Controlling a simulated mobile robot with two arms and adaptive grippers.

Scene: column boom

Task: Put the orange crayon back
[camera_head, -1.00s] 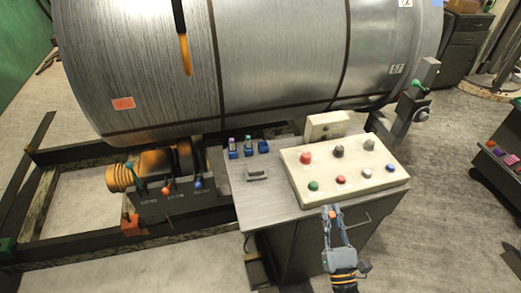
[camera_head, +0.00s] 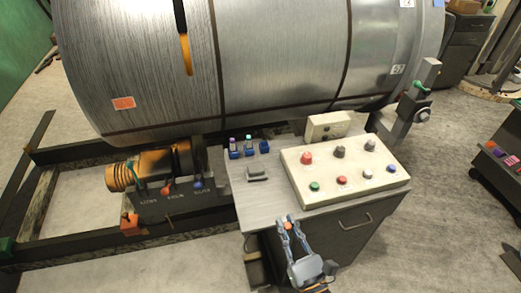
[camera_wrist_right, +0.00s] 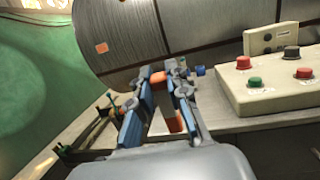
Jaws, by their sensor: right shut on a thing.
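My right gripper (camera_head: 288,224) is over the front edge of the grey cabinet top (camera_head: 262,198), left of the button panel. It is shut on the orange crayon (camera_head: 287,226), which shows as a small orange piece between the fingertips. In the right wrist view the crayon (camera_wrist_right: 158,80) sits between the blue fingers, partly hidden by them. Small blue holders stand at the back of the cabinet top: the left one (camera_head: 233,153) and middle one (camera_head: 249,150) have coloured tips above them, and the right one (camera_head: 264,147) shows none. My left gripper is not in view.
A cream button panel (camera_head: 345,172) covers the right of the cabinet top, with a small cream box (camera_head: 327,125) behind it. A grey handle-like piece (camera_head: 257,174) lies before the holders. A large steel coil (camera_head: 280,60) rises behind. The top's front left is clear.

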